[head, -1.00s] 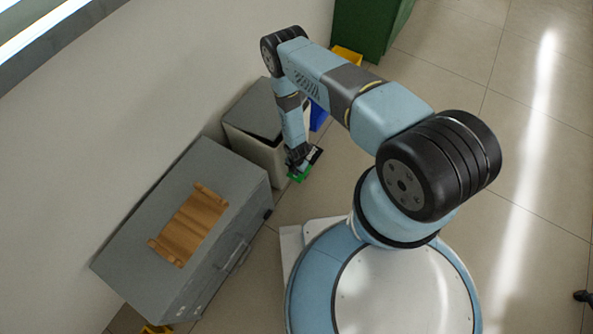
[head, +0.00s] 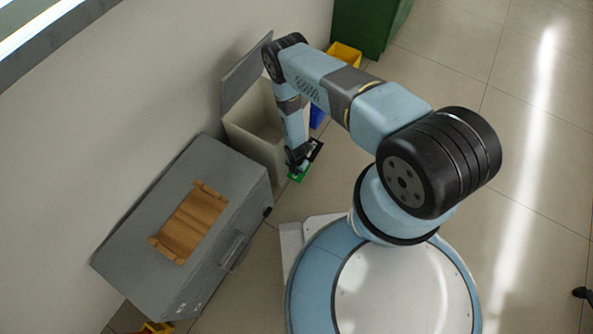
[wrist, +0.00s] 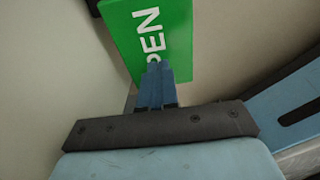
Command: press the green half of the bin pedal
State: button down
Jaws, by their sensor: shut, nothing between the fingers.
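The bin (head: 256,132) is pale with a grey lid (head: 246,72), and its lid stands raised against the wall. The green half (head: 298,176) of the pedal shows low at the bin's front, partly behind my gripper (head: 296,167). In the wrist view the green half (wrist: 165,28) carries white letters reading "PEN", with the rest hidden. My gripper's shut fingers (wrist: 155,75) are over the lower part of the green plate and appear to touch it. A black half (head: 315,150) lies beside the green half, farther from me.
A grey cabinet (head: 150,225) with a wooden rack (head: 188,222) on top stands left of the bin. A blue container (head: 317,116), a yellow one (head: 345,55) and a green cabinet (head: 365,25) are behind my arm. Open tiled floor (head: 535,130) lies to the right.

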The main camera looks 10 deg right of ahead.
dwell(0.3)
notch_tip(320, 180, up, 9)
dwell(1.0)
jog(key=shift+s+a, duration=0.1)
dwell(0.4)
